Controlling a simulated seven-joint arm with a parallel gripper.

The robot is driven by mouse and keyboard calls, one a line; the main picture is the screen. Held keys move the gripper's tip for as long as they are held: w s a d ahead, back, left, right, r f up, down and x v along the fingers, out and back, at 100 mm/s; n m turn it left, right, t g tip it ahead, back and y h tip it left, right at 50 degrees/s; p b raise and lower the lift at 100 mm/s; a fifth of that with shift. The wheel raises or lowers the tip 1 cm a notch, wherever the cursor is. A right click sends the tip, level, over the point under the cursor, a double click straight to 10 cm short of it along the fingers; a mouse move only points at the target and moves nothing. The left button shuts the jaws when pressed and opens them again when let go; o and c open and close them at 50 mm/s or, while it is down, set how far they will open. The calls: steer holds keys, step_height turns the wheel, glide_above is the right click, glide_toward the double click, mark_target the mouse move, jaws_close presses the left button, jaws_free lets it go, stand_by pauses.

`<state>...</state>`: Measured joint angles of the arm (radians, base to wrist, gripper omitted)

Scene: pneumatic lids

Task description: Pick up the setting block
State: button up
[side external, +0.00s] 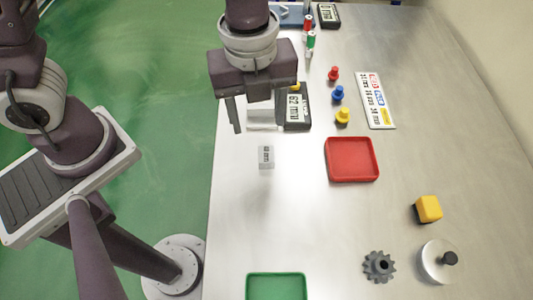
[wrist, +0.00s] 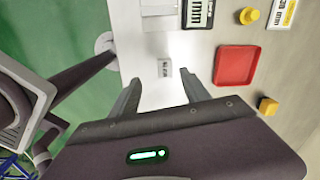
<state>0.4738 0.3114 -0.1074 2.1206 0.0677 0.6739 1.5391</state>
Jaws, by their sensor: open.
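The setting block (side external: 266,157) is a small light grey block with a dark printed label, standing alone on the metal table. It also shows in the wrist view (wrist: 164,68), between and just beyond the fingertips. My gripper (side external: 258,127) is open and empty, with its fingers pointing down. In the side view it appears above and behind the block, apart from it. In the wrist view its two fingers (wrist: 163,85) show on either side of the block.
A pale block (side external: 263,120) and a black labelled box (side external: 298,112) are behind. A red tray (side external: 352,179) is right of the block, a green tray (side external: 276,275) in front. Coloured knobs (side external: 338,95), a yellow cube (side external: 429,208), a gear (side external: 379,266) and a knobbed disc (side external: 436,264) are farther right.

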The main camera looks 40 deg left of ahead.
mark_target(266, 154)
steer(key=f, duration=0.1)
steer(key=d+f+m, duration=0.1)
steer(key=f+m, duration=0.1)
steer(key=shift+s+d, duration=0.2)
steer(key=shift+d, duration=0.1)
steer(key=f, duration=0.6)
steer(key=shift+w+d+f, duration=0.1)
steer(key=shift+w+f, duration=0.05)
steer(key=shift+w, duration=0.2)
jaws_close()
